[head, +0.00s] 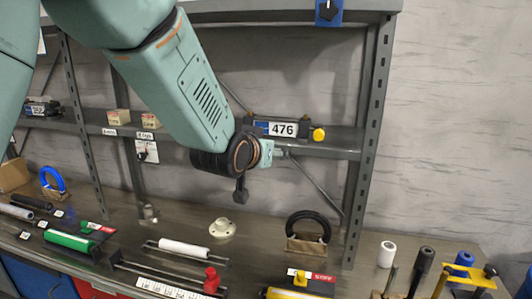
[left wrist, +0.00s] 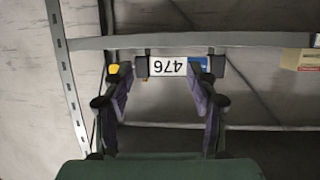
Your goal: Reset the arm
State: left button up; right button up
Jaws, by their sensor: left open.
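My left arm comes in from the upper left of the head view and reaches toward the middle shelf. My left gripper (head: 270,152) is partly hidden behind the wrist there. In the left wrist view my left gripper (left wrist: 163,72) is open, its two dark fingers apart with nothing between them. A unit labelled 476 (head: 284,129) sits on the shelf just beyond the gripper, with a yellow knob (head: 318,134) at its right. The unit appears upside down past the fingertips in the left wrist view (left wrist: 167,66). My right gripper does not show.
A grey metal shelf rack (head: 366,130) stands at the back. Below, the workbench (head: 260,255) holds a white roller (head: 183,248), a green roller (head: 70,240), a black ring (head: 309,222), a red knob (head: 211,280) and upright tools at the right. Small boxes (head: 118,117) stand on the shelf.

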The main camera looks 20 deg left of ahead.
pick_arm(q)
jog(key=s+f+g+b, duration=0.2)
jog(key=s+f+b, duration=0.3)
jog(key=f, duration=0.8)
jog(key=s+f+g+b, duration=0.2)
jog(key=s+f, duration=0.5)
jog(key=f, duration=0.5)
jog(key=s+f+g+b, duration=0.35)
jog(key=s+f, duration=0.25)
jog(key=f, duration=0.7)
jog(key=s+f+g+b, duration=0.6)
jog(key=s+f+b, duration=0.6)
jog(key=s+f, duration=1.4)
jog(key=shift+s+a+f+n, duration=0.15)
jog(key=shift+a+f+n, duration=0.05)
jog(key=shift+a+n, duration=0.2)
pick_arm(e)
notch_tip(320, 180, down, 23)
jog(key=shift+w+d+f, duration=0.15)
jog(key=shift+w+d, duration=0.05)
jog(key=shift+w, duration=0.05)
